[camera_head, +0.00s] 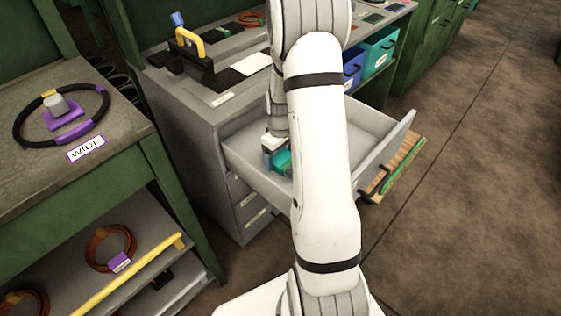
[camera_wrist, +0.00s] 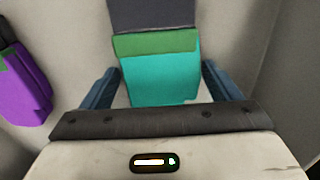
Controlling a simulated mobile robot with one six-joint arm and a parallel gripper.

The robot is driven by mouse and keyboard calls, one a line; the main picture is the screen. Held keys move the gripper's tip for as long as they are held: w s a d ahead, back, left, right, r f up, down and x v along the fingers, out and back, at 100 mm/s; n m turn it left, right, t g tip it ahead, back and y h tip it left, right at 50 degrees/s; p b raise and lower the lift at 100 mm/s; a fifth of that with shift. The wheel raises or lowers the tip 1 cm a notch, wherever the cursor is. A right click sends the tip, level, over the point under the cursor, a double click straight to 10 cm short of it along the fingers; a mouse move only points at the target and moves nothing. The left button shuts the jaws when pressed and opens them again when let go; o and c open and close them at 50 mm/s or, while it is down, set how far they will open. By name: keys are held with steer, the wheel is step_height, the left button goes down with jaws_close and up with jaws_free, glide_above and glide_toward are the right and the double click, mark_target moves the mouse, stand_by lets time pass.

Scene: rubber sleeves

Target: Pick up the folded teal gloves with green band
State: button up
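The folded teal gloves with a green band (camera_wrist: 160,78) lie in a pale grey drawer, centred in the wrist view. In the head view a small part of the teal gloves (camera_head: 282,160) shows beside my arm. My gripper (camera_wrist: 161,88) is over the gloves, with one blue finger on each side. The fingers are spread, and pale drawer floor shows between them and the gloves' lower edges. My gripper's palm hides the gloves' near end, and my arm hides much of the drawer in the head view.
The open drawer (camera_head: 397,146) has walls close around my gripper. A dark grey item (camera_wrist: 152,14) adjoins the gloves' far end. A purple item with green (camera_wrist: 22,85) lies to the left. The cabinet top (camera_head: 225,98) holds tools, and a bench (camera_head: 30,165) stands left.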

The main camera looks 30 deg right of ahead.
steer(key=c, duration=0.9)
steer(key=shift+r, duration=0.1)
